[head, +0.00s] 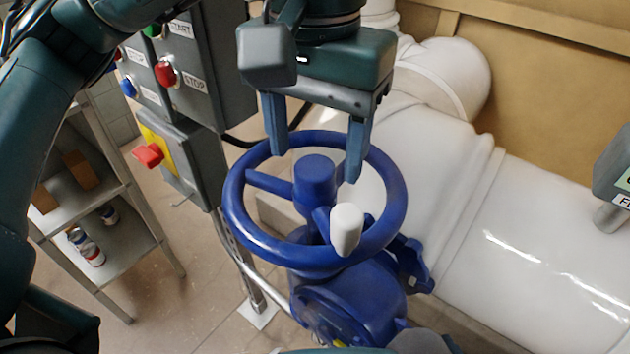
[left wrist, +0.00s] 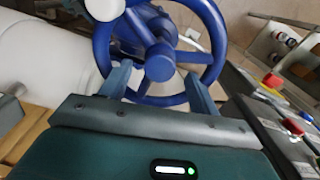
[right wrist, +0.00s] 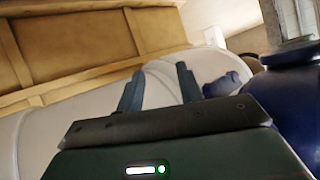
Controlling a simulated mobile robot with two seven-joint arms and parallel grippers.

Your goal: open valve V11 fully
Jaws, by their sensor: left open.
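A blue valve handwheel (head: 393,222) faces up on a blue valve body (head: 350,305), beside a thick white pipe. It has a hub (head: 316,180), spokes and a white knob (head: 347,228) on its near side. No V11 label is readable. My left gripper (head: 314,167) is open and empty over the far part of the wheel, its fingers pointing down. In the left wrist view the handwheel (left wrist: 215,28) shows beyond the spread fingers, with the hub between them; contact cannot be told. My right gripper (right wrist: 160,70) is open and empty near the white pipe.
A grey control box (head: 205,70) with red, blue and green buttons stands left of the wheel, with a red switch (head: 148,155) below. A metal shelf (head: 120,255) holds cans. The white pipe (head: 530,250) fills the right side.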

